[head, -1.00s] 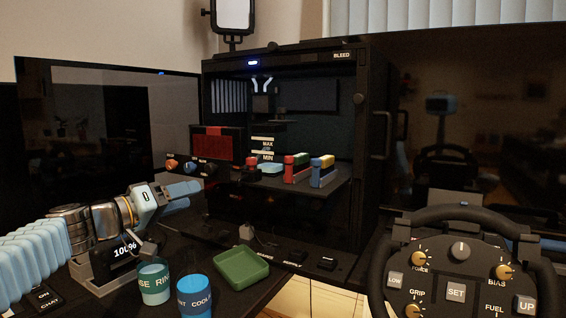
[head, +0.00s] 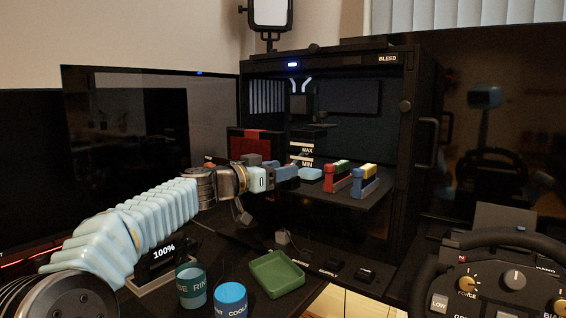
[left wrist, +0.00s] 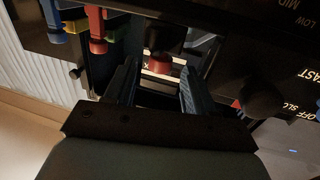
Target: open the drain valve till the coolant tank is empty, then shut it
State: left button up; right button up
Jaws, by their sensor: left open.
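The coolant tank (head: 303,150), with white MAX and MIN labels, stands inside the black cabinet; part of a white label shows in the left wrist view (left wrist: 150,76). My left gripper (head: 293,173) reaches into the cabinet front at the shelf, just before the tank. In the left wrist view its two fingers (left wrist: 157,88) are apart, with a red knob (left wrist: 160,63) between or just beyond their tips. This knob may be the drain valve. The head view hides it behind the gripper. I cannot tell whether the fingers touch it. The coolant level is not readable. My right gripper is not in view.
A red-and-green block (head: 337,178) and a blue-and-yellow block (head: 364,181) stand on the shelf right of the gripper. Below are a green tray (head: 276,273), a teal cup (head: 191,286) and a blue cup (head: 231,299).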

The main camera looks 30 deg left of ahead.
pick_arm(q)
jog(key=shift+w+d, duration=0.15)
jog(key=shift+w, duration=0.5)
